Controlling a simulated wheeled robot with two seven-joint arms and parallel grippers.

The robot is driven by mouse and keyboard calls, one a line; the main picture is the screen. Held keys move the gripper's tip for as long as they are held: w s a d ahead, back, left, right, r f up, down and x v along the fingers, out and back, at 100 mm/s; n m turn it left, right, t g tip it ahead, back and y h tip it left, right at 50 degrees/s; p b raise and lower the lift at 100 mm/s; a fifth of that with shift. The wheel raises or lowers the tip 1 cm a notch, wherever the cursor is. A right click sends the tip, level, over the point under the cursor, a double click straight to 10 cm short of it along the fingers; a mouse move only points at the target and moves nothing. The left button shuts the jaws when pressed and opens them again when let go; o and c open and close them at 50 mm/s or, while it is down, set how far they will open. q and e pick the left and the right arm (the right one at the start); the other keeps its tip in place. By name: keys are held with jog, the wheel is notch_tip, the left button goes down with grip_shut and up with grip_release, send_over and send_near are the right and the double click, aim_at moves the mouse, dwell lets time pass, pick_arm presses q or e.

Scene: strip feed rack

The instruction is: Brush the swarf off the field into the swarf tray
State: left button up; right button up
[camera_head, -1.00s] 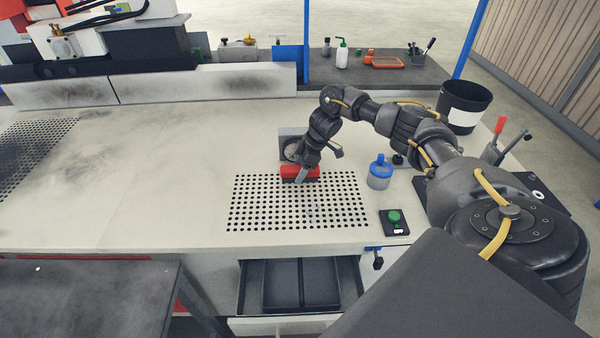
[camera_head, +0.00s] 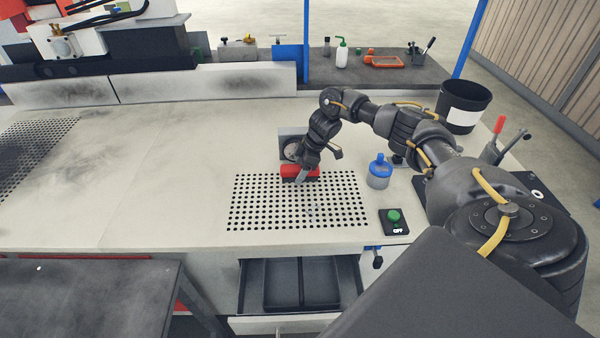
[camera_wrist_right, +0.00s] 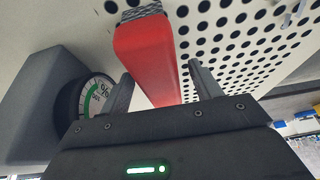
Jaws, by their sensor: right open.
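The brush has a red handle (camera_head: 290,171) and lies at the back edge of the perforated field (camera_head: 345,200). In the right wrist view the red handle (camera_wrist_right: 148,60) runs between my gripper's fingers, with grey bristles (camera_wrist_right: 141,13) at its far end. My right gripper (camera_head: 303,175) is open, with one finger on each side of the handle; I cannot tell whether either touches it. Small pale swarf flecks (camera_wrist_right: 291,16) lie on the holes. A dark, divided tray (camera_head: 285,287) sits in the open drawer below the table's front edge. My left gripper is out of view.
A dial gauge (camera_wrist_right: 95,97) in a grey block stands close beside the gripper.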

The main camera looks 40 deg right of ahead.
aim_at(297, 167)
jog(key=shift+c, duration=0.4)
jog(key=c, duration=1)
jog(key=shift+r, duration=0.1)
jog(key=shift+c, duration=0.2)
jog(key=shift+r, duration=0.25)
notch_tip(297, 167, up, 2)
jog(key=shift+w+r+b, duration=0.1)
jog(key=shift+r+b, duration=0.15)
jog(key=shift+b, duration=0.25)
jog(key=s+a+r, duration=0.6)
jog(key=s+r, duration=0.4)
jog(key=s, duration=0.2)
jog(key=shift+s+r, duration=0.2)
jog(key=shift+s, duration=0.2)
